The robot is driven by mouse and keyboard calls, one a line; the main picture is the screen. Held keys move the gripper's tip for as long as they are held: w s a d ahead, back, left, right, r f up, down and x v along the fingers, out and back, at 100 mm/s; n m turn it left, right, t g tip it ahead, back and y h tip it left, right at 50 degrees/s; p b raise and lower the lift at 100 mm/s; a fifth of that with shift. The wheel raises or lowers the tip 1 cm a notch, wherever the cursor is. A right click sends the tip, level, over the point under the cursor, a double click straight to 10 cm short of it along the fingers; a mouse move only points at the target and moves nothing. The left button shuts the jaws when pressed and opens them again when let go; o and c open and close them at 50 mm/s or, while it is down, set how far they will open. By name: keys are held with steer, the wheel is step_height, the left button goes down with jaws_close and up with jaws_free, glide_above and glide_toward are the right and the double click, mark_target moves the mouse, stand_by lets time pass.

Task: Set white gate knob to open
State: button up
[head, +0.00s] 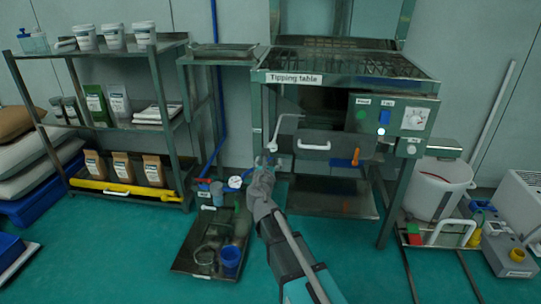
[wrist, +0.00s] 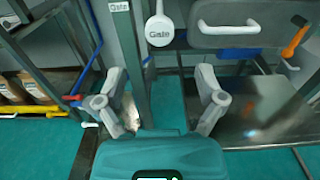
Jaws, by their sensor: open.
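In the head view the knob (head: 272,146) shows small at the end of a bent white rod, left of the tipping table's grey drawer front. My gripper (wrist: 158,88) is open and empty, its fingers spread wide below the knob in the wrist view and apart from it. In the head view my gripper (head: 265,164) is just below the knob, and the gap between them is hard to judge.
A grey front with a white handle (wrist: 228,27) and an orange lever (wrist: 295,36) lie right of the knob. A green metal post (wrist: 128,40) stands close on its left. A floor tray (head: 205,262) with a blue cup lies below left. A shelf (head: 120,128) stands further left.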

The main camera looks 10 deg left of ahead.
steer(key=shift+s, duration=1.35)
steer(key=s+d+f+m+g+h+p, duration=0.1)
steer(key=s+d+f+m+g+h, duration=0.15)
steer(key=d+m, duration=0.5)
steer(key=s+d+f+m+g+h+p, duration=0.1)
steer(key=s+d+f+m+g, duration=0.2)
steer(key=d+m, duration=0.45)
steer(key=s+d+f+m+g+h+p, duration=0.1)
steer(key=d+f+m+g+h+p, duration=0.1)
steer(key=d+m+g, duration=0.35)
steer(key=s+d+f+m+g+y+p, duration=0.2)
steer(key=s+d+m+g+y, duration=0.15)
steer(key=s+m, duration=0.45)
steer(key=s+d+f+m+g+y+p, duration=0.1)
steer(key=s+d+m+g+y+p, duration=0.2)
steer(key=s+m, duration=0.45)
step_height(320, 180, up, 37)
steer(key=p, duration=3.5)
steer(key=shift+a+f+p, duration=0.15)
steer(key=shift+f+p, duration=0.05)
steer(key=shift+p, duration=0.2)
steer(key=shift+g, duration=0.25)
